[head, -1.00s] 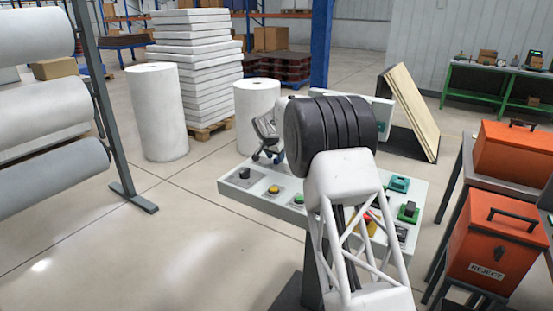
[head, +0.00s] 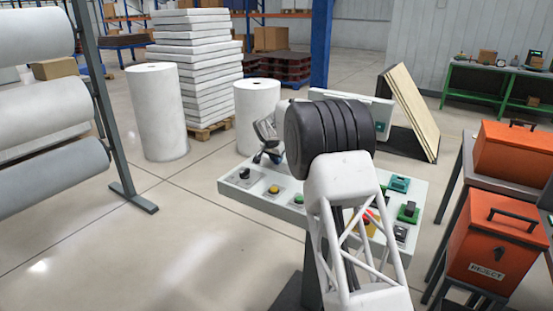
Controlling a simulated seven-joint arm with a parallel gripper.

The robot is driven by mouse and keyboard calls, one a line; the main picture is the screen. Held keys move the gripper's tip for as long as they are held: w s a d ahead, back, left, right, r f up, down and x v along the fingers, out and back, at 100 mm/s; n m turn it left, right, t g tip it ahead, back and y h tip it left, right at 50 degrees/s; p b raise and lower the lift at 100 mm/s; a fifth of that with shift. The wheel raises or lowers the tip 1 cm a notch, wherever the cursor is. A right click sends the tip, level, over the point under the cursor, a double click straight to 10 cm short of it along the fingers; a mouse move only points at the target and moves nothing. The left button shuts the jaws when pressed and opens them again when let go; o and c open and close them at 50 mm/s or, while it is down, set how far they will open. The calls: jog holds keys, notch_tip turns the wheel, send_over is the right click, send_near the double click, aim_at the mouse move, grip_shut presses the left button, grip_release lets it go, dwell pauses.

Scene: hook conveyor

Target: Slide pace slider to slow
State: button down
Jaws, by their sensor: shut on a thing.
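The control panel (head: 232,187) is a light grey slanted console in the middle of the head view. My gripper (head: 267,157) is at its far left part, fingers down at the panel surface, partly behind my black and white arm. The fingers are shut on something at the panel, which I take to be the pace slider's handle. The handle, its track and any slow marking are hidden or too small to make out.
Near the gripper are a black knob (head: 244,173), a yellow button (head: 273,189) and a green button (head: 298,199). A teal switch (head: 398,184) and a green-based black control (head: 408,212) are at the right. Orange reject boxes (head: 497,243) stand right of the panel.

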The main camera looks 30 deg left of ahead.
aim_at(264, 158)
jog(key=shift+a, duration=0.1)
jog(key=a, duration=0.7)
jog(key=shift+w, duration=0.1)
jog(key=shift+a+r, duration=0.1)
jog(key=shift+a, duration=0.25)
jog(key=c, duration=1)
grip_release()
jog(key=shift+o, duration=0.2)
jog(key=v, duration=0.7)
jog(key=shift+s+r, duration=0.25)
jog(key=shift+s, duration=0.05)
